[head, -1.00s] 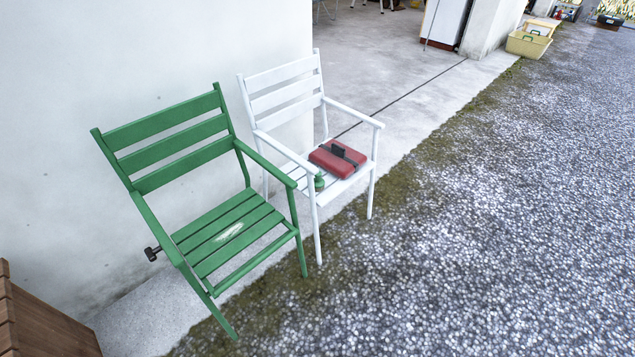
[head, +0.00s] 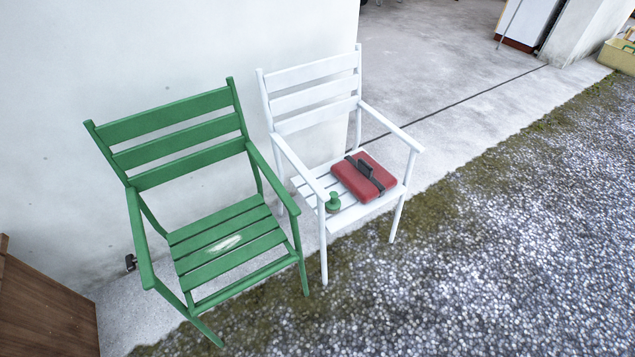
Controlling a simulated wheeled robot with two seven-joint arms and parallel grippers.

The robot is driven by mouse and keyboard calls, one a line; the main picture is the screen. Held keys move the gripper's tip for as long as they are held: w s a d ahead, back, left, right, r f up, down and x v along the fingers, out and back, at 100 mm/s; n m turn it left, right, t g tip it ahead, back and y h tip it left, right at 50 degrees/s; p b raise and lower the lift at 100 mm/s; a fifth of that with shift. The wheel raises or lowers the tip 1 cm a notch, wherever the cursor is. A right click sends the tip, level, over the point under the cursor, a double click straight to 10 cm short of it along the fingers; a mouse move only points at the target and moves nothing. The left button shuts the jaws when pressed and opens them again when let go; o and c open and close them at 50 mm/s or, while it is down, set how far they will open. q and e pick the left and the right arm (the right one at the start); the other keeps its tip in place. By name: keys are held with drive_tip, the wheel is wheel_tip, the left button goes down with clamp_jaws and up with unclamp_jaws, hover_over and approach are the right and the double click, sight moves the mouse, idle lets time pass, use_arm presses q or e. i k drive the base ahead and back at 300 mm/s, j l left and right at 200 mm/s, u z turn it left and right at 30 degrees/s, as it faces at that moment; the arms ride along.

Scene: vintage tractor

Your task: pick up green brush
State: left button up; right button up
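A small green knobbed object (head: 333,203), which looks like the green brush, sits on the front left part of the white chair's seat, close to its left armrest. It is too small to make out bristles. A pale, elongated patch (head: 230,243) shows on the green chair's seat; I cannot tell whether it is an object or a worn spot. Neither of my grippers is in view.
The white chair (head: 312,91) also holds a red case (head: 365,177) with a dark strap, right of the green object. A green chair (head: 222,263) stands to its left. A brown wooden piece (head: 45,312) is at lower left. Gravel (head: 480,270) in front is clear.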

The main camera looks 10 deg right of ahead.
sight(332, 206)
drive_tip(key=i+l+u, duration=0.2)
drive_tip(key=l, duration=0.15)
drive_tip(key=i+l+u, duration=0.2)
drive_tip(key=l, duration=0.15)
drive_tip(key=i+l+u, duration=0.2)
drive_tip(key=l, duration=0.15)
drive_tip(key=l+u, duration=0.2)
drive_tip(key=l, duration=0.2)
